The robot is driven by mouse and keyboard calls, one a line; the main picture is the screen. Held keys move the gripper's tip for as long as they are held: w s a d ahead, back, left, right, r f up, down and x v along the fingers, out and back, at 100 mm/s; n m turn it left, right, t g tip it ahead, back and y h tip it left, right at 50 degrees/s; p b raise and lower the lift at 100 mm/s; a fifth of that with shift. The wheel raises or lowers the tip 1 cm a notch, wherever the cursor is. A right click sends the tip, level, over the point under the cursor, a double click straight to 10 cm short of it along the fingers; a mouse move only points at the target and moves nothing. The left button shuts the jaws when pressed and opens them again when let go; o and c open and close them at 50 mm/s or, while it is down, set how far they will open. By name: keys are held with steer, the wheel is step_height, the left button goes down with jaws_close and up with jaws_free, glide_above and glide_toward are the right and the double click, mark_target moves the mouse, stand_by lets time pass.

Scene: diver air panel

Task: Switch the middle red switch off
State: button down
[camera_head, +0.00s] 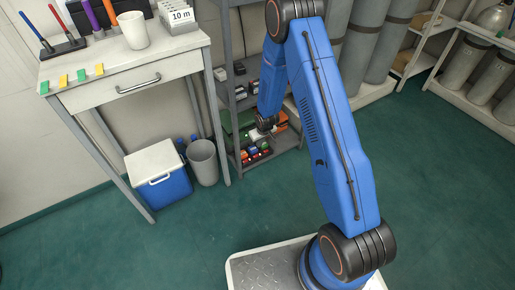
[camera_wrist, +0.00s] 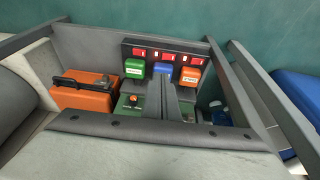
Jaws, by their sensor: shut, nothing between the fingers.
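A dark switch panel (camera_wrist: 152,51) sits low on the grey shelf unit, with three red switches in a row along its top. The middle red switch (camera_wrist: 167,57) is above a blue block; whether it is on or off is too small to tell. Green (camera_wrist: 134,69), blue (camera_wrist: 163,68) and orange (camera_wrist: 191,75) labelled blocks stand below the row. My gripper (camera_wrist: 171,80) is shut and empty, its tips in front of the lower blue block, below the middle switch in the picture. Contact cannot be told. In the head view my gripper (camera_head: 266,124) is above the panel area.
An orange case (camera_wrist: 84,94) with a black handle stands left of the panel. An orange knob (camera_wrist: 134,98) is near the fingers. Grey shelf posts and a front board frame the space closely. A blue cooler (camera_head: 158,176) and a bin (camera_head: 203,162) stand beside the shelf.

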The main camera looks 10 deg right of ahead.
steer(key=shift+d+v, duration=0.2)
steer(key=shift+v, duration=0.9)
steer(key=shift+d+v, duration=0.2)
steer(key=shift+v, duration=0.95)
steer(key=shift+w, duration=0.1)
steer(key=shift+s+a+r, duration=0.1)
steer(key=shift+s+a, duration=0.1)
steer(key=shift+a, duration=0.25)
steer(key=shift+s+a+r, duration=0.1)
steer(key=shift+s+a, duration=0.1)
steer(key=shift+a, duration=0.25)
glide_above(257, 155)
steer(key=s, duration=0.1)
step_height(257, 155, down, 12)
steer(key=shift+a+r, duration=0.1)
steer(key=shift+f, duration=0.95)
